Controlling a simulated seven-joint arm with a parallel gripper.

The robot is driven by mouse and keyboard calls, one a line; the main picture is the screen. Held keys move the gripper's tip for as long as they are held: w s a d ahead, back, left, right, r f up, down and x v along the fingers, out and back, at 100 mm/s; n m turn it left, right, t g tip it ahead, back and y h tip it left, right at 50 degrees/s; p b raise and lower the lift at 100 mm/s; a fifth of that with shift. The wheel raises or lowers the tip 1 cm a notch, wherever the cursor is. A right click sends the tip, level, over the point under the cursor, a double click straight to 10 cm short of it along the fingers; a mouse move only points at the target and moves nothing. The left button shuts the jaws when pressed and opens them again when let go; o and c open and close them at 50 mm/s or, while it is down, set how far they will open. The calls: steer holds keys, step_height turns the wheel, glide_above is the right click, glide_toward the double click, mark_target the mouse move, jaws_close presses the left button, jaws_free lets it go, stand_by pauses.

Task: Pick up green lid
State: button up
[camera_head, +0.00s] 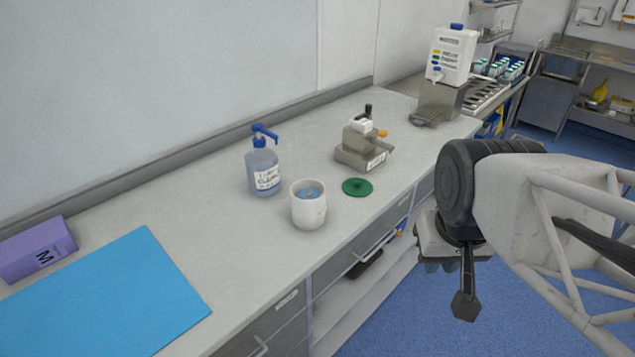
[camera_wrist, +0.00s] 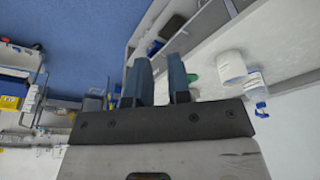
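The green lid (camera_head: 357,187) lies flat on the grey counter near its front edge, to the right of a white cup (camera_head: 309,207). In the wrist view a small bit of the green lid (camera_wrist: 193,78) shows beside the right finger; the rest is hidden. My gripper (camera_head: 464,290) hangs in front of the counter, to the right of the lid and well apart from it. In the wrist view my gripper (camera_wrist: 160,68) has its two dark fingers apart, with nothing seen between them.
A blue-capped pump bottle (camera_head: 264,170) stands behind the cup. A grey device (camera_head: 362,147) stands behind the lid. A white dispenser (camera_head: 452,55) is at the far end. A blue mat (camera_head: 105,300) and a purple box (camera_head: 38,250) lie at left. Counter around the lid's front is clear.

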steer(key=o, duration=0.6)
steer(key=w+a+f+n+g, duration=0.15)
steer(key=w+n, duration=0.25)
steer(key=w, duration=1.3)
steer(key=w+a+f+n, duration=0.2)
steer(key=w+n, duration=0.2)
steer(key=w, duration=1.3)
steer(key=w+f+n, duration=0.1)
steer(key=w+f, duration=0.1)
steer(key=w, duration=0.2)
steer(key=w+a+f+n, duration=0.1)
steer(key=w+f, duration=0.2)
steer(key=w, duration=0.1)
steer(key=w+a+f+n+g, duration=0.1)
steer(key=w+f, duration=0.2)
steer(key=w, duration=0.1)
steer(key=shift+w+f+n, duration=0.25)
steer(key=shift+w+n, duration=0.05)
steer(key=shift+w+f, duration=0.2)
steer(key=shift+w, duration=0.05)
steer(key=shift+f, duration=0.1)
